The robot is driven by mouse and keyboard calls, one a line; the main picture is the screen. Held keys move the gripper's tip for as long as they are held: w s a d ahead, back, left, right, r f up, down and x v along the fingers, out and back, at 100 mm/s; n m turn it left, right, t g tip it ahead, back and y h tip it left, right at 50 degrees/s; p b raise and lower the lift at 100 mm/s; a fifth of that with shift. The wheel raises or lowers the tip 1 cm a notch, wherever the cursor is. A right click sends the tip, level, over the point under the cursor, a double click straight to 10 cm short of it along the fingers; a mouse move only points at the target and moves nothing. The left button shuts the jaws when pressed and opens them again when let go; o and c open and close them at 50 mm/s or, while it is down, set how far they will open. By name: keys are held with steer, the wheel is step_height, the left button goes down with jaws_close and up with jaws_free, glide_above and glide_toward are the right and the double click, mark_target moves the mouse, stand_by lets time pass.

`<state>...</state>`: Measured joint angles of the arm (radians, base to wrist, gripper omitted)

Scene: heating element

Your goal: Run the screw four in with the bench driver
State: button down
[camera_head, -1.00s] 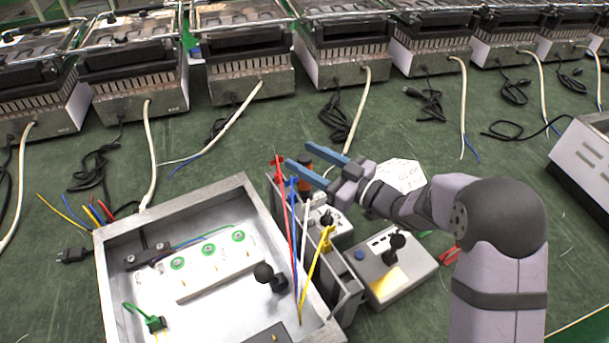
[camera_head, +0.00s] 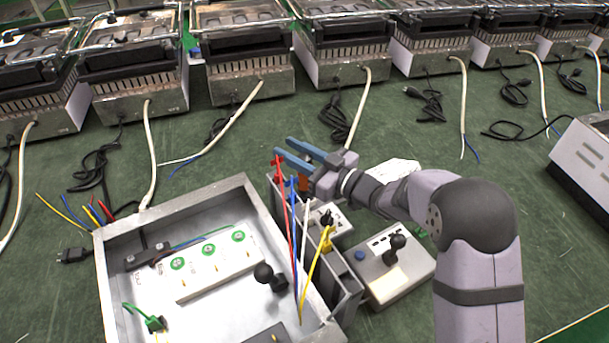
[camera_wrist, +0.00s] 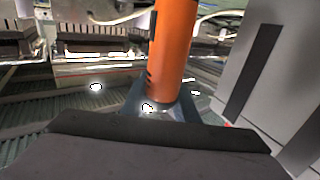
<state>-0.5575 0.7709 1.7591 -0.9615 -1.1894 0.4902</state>
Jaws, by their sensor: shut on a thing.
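My gripper (camera_head: 283,148) has blue fingers and is shut on the orange bench driver (camera_head: 303,184), at the right wall of the metal housing (camera_head: 195,195). In the wrist view the driver's orange body (camera_wrist: 172,50) stands between the blue fingers; in the head view the fingers hide its top. In the housing, a white block (camera_head: 220,278) carries three green-ringed terminals (camera_head: 208,250) with small brassy pins in front. I cannot tell which fastening is screw four.
Red, blue, white and yellow wires (camera_head: 318,258) rise by the housing's right wall, close below my gripper. A grey control box (camera_head: 395,268) with a black knob stands to the right. Several metal grill units (camera_head: 240,75) line the back. Green bench between is mostly clear, with loose cords.

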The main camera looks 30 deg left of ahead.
steer(key=shift+r, duration=0.15)
steer(key=s+a+r+g+p, duration=0.1)
steer(key=a+r+p, duration=0.15)
steer(key=r, duration=0.25)
steer(key=s+a+r+n+p, duration=0.1)
steer(key=s+r+p, duration=0.15)
steer(key=r, duration=0.35)
steer(key=s+a+r+g+p, duration=0.1)
steer(key=r+p, duration=0.2)
steer(key=r, duration=0.2)
steer(key=s+a+r+n+g+h+p, duration=0.1)
steer(key=s+a+r+n+g+p, duration=0.1)
steer(key=s, duration=1)
steer(key=s+a+r+n+g+h+p, duration=0.1)
steer(key=s+a+n+g+p, duration=0.2)
steer(key=s, duration=0.9)
steer(key=s+a+r+n+g+h+p, duration=0.1)
steer(key=s+a+g+p, duration=0.4)
steer(key=s, duration=0.7)
steer(key=shift+s+a+r+n+g+h+p, duration=0.25)
steer(key=shift+r+n+g+p, duration=0.3)
steer(key=shift+r+n+g, duration=0.5)
steer(key=shift+w+f, duration=0.1)
steer(key=shift+f, duration=0.15)
